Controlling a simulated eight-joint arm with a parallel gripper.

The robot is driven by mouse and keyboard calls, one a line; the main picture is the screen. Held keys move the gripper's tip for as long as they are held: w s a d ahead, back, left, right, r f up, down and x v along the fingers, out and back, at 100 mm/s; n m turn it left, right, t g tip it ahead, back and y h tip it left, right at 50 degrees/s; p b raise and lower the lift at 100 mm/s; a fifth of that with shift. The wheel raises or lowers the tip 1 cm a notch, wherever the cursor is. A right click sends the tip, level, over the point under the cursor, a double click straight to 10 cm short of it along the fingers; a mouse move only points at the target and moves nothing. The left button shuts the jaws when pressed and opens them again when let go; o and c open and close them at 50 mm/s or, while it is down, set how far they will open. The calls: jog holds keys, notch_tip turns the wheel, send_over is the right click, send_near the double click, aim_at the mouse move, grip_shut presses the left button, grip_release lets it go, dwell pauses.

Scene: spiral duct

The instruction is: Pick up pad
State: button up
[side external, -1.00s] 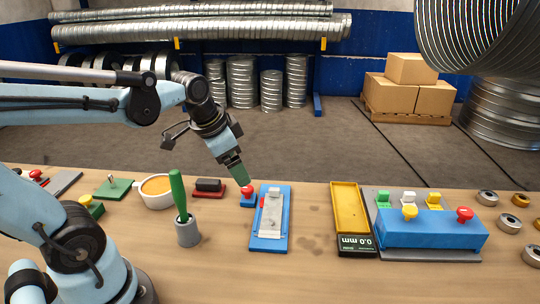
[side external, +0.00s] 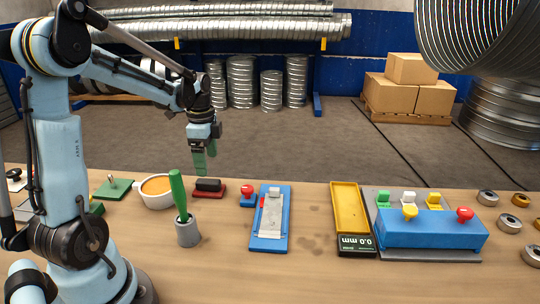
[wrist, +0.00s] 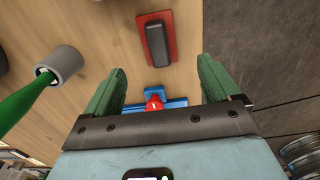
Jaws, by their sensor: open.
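A dark, rounded block (side external: 208,184) rests on a flat red plate (side external: 220,194) at the back of the bench; it looks like the pad, though nothing labels it. In the wrist view the dark block (wrist: 156,43) lies lengthwise on the red plate (wrist: 172,22), beyond the fingertips. My gripper (side external: 203,167) points down above the bench's far edge, near the block and higher than it. In the wrist view my gripper (wrist: 161,72) has its two green fingers wide apart with nothing held between them.
A red button on a blue base (side external: 248,195) stands just right of the plate. A green-handled tool in a grey cup (side external: 187,232) stands in front, and a white bowl (side external: 158,201) to the left. A blue fixture (side external: 283,237) lies further right.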

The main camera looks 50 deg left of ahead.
aim_at(208, 180)
jog(key=shift+s+a+f, duration=0.1)
jog(key=shift+s+f, duration=0.05)
jog(key=shift+f, duration=1.9)
jog(key=shift+s+f, duration=0.1)
jog(key=shift+f, duration=1.95)
jog(key=c, duration=1.2)
